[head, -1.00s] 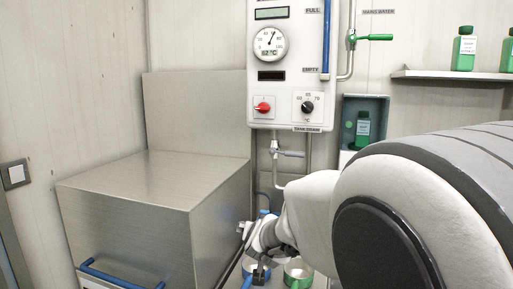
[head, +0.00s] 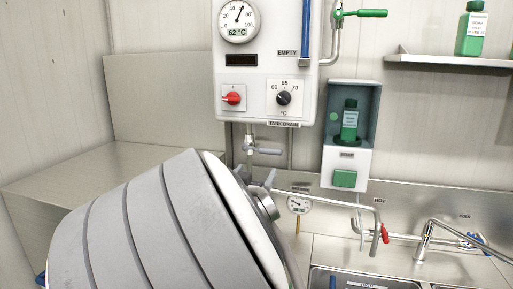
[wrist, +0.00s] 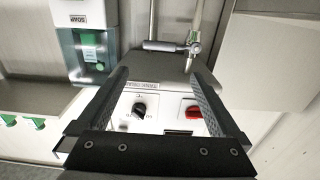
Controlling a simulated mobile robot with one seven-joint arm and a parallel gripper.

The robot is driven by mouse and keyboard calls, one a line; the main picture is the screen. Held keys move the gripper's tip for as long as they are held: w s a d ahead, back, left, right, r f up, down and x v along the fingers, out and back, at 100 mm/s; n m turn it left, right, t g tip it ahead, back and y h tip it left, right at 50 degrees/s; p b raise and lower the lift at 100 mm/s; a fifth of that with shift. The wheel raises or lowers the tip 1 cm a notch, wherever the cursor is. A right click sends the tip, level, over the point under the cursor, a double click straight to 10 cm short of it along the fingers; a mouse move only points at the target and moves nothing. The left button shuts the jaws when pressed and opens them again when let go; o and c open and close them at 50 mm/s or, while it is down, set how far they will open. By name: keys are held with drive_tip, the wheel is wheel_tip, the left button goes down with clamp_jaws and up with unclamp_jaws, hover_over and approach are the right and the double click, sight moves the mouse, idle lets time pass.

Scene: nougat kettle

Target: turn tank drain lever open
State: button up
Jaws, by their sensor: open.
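The tank drain lever (head: 267,151) is a grey handle pointing right from its valve (head: 249,149), under the "TANK DRAIN" label in the head view. In the wrist view, which is upside down, the lever (wrist: 160,46) lies level near the top, just beyond the fingertips. My gripper (wrist: 161,72) is open and empty. Its two dark fingers frame the lower panel of the control box (wrist: 164,90) in that view. In the head view my arm covers most of my gripper, whose tips (head: 269,178) show just below the lever. I see no contact with it.
The control box (head: 226,106) hangs above the lever with a red switch (head: 233,97) and a black dial (head: 284,98). A soap dispenser (head: 346,165) is on the wall to the right. A swivel spout (head: 345,198) and taps are lower right. A steel cabinet (head: 60,185) stands left.

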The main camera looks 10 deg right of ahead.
sight(269, 152)
drive_tip(key=p+x, duration=0.2)
drive_tip(key=x, duration=1.5)
drive_tip(key=shift+w+d, duration=0.1)
clamp_jaws()
